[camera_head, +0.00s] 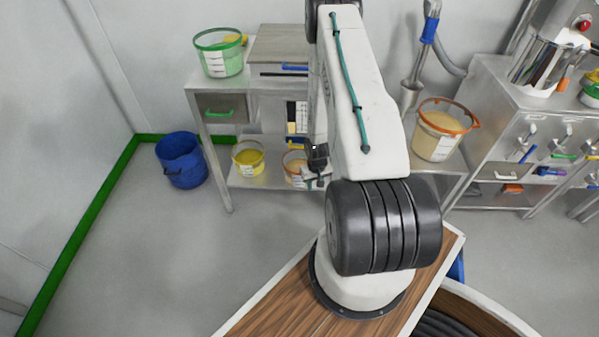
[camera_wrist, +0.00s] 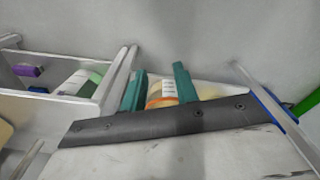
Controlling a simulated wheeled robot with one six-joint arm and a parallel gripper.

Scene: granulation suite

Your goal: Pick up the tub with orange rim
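Two tubs with orange rims show in the head view. A larger tub (camera_head: 435,137) with a white label stands on the bench right of my arm. A smaller orange-rimmed tub (camera_head: 291,170) stands on the lower shelf, partly hidden by my gripper (camera_head: 316,181), which is close at its right side. In the wrist view, an orange-rimmed, labelled tub (camera_wrist: 163,92) shows between the two teal fingers of my gripper (camera_wrist: 160,82). The fingers are apart, and I see no clear grip on the tub. Whether they touch it I cannot tell.
A yellow tub (camera_head: 249,164) stands left on the same lower shelf (camera_head: 262,183). A green-rimmed tub (camera_head: 218,60) stands on the bench above. A blue bucket (camera_head: 181,158) is on the floor at left. A steel drawer cabinet (camera_head: 500,125) stands right.

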